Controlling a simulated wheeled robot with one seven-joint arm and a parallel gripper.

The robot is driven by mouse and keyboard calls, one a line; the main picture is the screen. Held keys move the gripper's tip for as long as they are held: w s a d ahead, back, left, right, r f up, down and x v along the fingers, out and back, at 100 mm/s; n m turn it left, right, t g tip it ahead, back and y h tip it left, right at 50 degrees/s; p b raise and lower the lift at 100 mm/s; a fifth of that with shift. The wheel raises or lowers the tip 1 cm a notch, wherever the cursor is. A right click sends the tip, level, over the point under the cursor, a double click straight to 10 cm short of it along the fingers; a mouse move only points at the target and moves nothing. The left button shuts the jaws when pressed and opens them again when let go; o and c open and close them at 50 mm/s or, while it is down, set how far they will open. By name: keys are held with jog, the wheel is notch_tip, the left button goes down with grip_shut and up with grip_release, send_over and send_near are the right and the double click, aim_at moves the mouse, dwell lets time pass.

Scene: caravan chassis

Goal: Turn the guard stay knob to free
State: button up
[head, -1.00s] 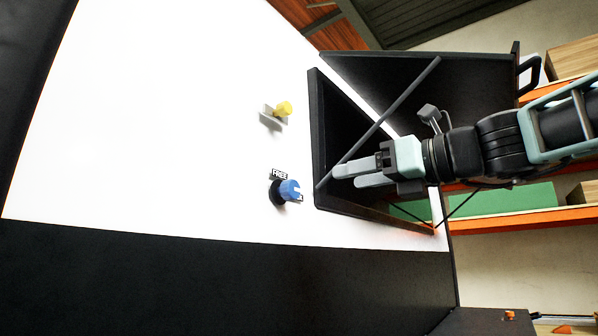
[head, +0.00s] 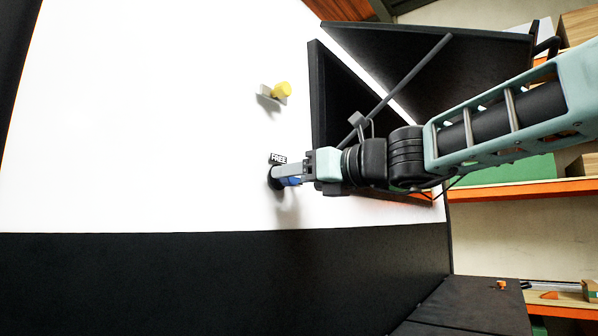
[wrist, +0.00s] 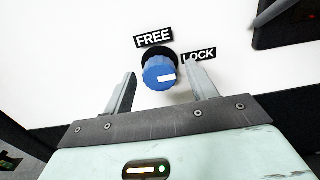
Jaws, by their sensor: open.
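The guard stay knob (wrist: 159,73) is blue with a white pointer mark, on a dark round base on the white panel. In the wrist view the mark points right, toward the LOCK label (wrist: 199,56). The FREE label (wrist: 154,38) is above the knob. My gripper (wrist: 160,85) is open, with one finger on each side of the knob; I cannot tell whether they touch it. In the head view my gripper (head: 285,175) covers most of the knob (head: 293,182), and the FREE label (head: 279,158) shows just above it.
A yellow knob (head: 281,90) on a grey plate sticks out of the white panel (head: 150,120) above the blue knob. A black framed guard (head: 316,90) with a diagonal grey stay rod (head: 405,80) stands to the right, close to my arm. The panel's left side is clear.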

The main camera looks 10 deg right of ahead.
jog(key=shift+c, duration=0.4)
jog(key=c, duration=0.9)
jog(key=n+b, duration=0.2)
jog(key=n, duration=0.1)
jog(key=n+b, duration=0.6)
jog(key=shift+f, duration=0.25)
jog(key=shift+r+n+b, duration=0.15)
jog(key=shift+n+b, duration=2.95)
jog(key=shift+n, duration=1.4)
